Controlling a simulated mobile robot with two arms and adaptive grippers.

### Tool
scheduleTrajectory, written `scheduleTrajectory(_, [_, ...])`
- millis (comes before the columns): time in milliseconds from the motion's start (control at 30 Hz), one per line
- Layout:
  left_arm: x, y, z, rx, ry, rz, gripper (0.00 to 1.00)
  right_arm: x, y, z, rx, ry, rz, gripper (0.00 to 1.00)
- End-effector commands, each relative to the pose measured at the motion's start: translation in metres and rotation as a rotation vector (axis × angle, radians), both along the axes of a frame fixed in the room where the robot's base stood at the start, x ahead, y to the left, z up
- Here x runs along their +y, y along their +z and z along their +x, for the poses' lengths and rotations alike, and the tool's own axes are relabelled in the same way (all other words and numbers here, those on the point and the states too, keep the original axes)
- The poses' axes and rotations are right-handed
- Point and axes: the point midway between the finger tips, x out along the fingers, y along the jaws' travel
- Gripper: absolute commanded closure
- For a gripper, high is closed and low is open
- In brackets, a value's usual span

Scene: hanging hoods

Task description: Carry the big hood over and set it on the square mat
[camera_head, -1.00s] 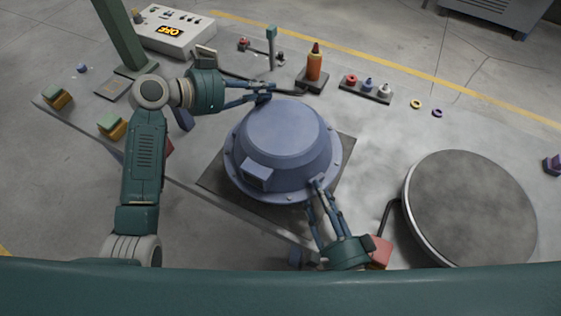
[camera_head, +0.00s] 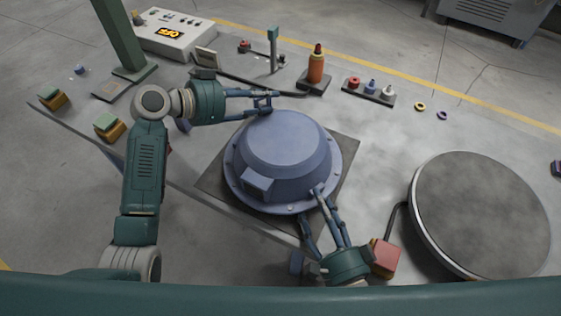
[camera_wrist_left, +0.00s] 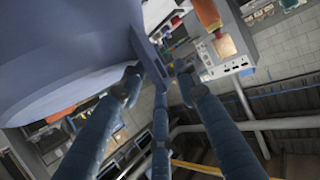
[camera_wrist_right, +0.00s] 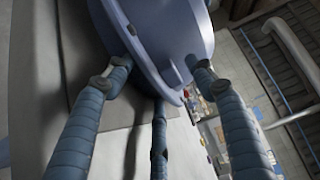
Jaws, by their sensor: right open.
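The big hood (camera_head: 288,140) is a blue-grey dome with a wide bolted flange and a small box on its side. It stands upright over the dark square mat (camera_head: 347,150) and appears to rest on it; mat corners show around the flange. My left gripper (camera_head: 271,102) is at the hood's far-left rim, fingers apart; in the left wrist view the flange edge (camera_wrist_left: 150,57) lies between them, with a gap to one finger. My right gripper (camera_head: 312,203) is open at the near rim; the hood (camera_wrist_right: 165,40) reaches between its fingers in the right wrist view. The hood hides the mat's middle.
A round grey platform (camera_head: 480,215) stands at the right, beside a red box (camera_head: 384,257). Behind the hood are an orange bottle (camera_head: 316,66), a tray of small knobs (camera_head: 369,91) and a control box (camera_head: 172,36). A green post (camera_head: 122,35) rises at the left.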

Motion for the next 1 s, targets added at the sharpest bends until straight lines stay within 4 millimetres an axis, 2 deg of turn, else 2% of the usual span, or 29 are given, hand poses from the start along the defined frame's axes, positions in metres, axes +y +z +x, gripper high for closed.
scheduleTrajectory(33, [0.001, -0.001, 0.0, 0.001, 0.001, 0.002, 0.68, -0.006, -0.007, 0.0, 0.009, -0.005, -0.01, 0.45])
scheduleTrajectory(167, [0.009, 0.001, -0.003, 0.001, 0.004, 0.002, 0.68, -0.006, -0.007, 0.0, 0.01, -0.005, -0.012, 0.45])
scheduleTrajectory(600, [0.06, 0.025, -0.034, -0.002, 0.002, -0.001, 0.68, -0.006, -0.007, 0.0, 0.01, -0.004, -0.015, 0.45])
scheduleTrajectory(767, [0.068, 0.029, -0.039, -0.002, 0.001, -0.003, 0.68, -0.006, -0.008, -0.001, 0.01, -0.004, -0.016, 0.45])
scheduleTrajectory(867, [0.069, 0.03, -0.04, -0.001, 0.0, -0.004, 0.68, -0.008, -0.008, -0.008, 0.012, -0.003, -0.018, 0.45])
scheduleTrajectory(1000, [0.069, 0.03, -0.04, -0.002, 0.0, -0.005, 0.68, -0.013, -0.008, -0.027, 0.013, -0.002, -0.016, 0.45])
